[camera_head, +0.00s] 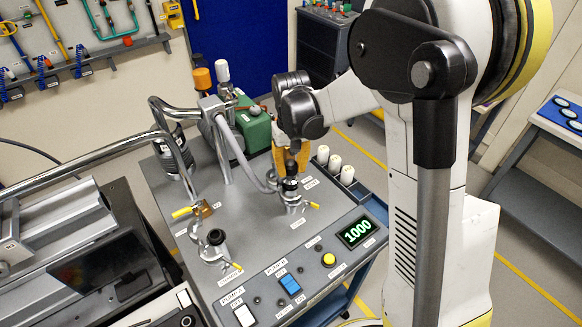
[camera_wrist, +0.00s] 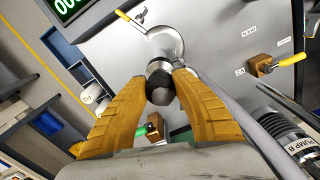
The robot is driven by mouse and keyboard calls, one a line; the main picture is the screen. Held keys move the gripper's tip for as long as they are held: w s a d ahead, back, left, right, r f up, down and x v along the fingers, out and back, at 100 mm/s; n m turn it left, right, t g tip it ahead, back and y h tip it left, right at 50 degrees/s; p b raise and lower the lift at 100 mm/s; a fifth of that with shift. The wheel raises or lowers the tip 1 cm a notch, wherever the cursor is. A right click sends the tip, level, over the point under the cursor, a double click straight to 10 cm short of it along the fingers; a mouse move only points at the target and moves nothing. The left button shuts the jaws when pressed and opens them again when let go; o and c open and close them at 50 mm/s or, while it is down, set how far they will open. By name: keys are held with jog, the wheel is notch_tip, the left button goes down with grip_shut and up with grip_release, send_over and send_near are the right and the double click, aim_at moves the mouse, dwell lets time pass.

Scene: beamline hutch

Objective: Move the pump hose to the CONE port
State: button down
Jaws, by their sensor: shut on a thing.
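My gripper (camera_head: 291,158) points down at the right part of the grey cart top. Its orange fingers are closed around the black end of the pump hose (camera_head: 290,184); in the wrist view the black end (camera_wrist: 160,88) sits between the fingertips (camera_wrist: 162,72). The grey hose (camera_head: 235,145) curves from a metal post to this end. Directly below is a metal port (camera_head: 291,202) with a clamp ring (camera_wrist: 170,42); I cannot tell whether the hose end is seated. Another port with a black top (camera_head: 215,237) stands front left.
Yellow-handled valves (camera_head: 192,210) stand on the cart top. The front panel has a 1.000 display (camera_head: 357,231), a blue switch (camera_head: 290,284) and a yellow button (camera_head: 328,259). Metal pipes (camera_head: 100,153) cross at left.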

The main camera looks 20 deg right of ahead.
jog(key=shift+f+b, duration=0.5)
jog(key=shift+f, duration=0.1)
dwell(0.5)
jog(key=c, duration=1)
grip_release()
jog(key=shift+c, duration=0.2)
notch_tip(320, 180, up, 12)
jog(key=shift+r, duration=0.1)
jog(key=s+f+t+b, duration=0.3)
jog(key=s+f+b, duration=0.1)
jog(key=s, duration=0.5)
jog(key=s+f+t+b, duration=0.3)
jog(key=s+t+b, duration=0.1)
jog(key=s, duration=0.6)
jog(key=shift+s+f+b, duration=0.3)
jog(key=shift+f+b, duration=0.05)
jog(key=shift+b, duration=0.5)
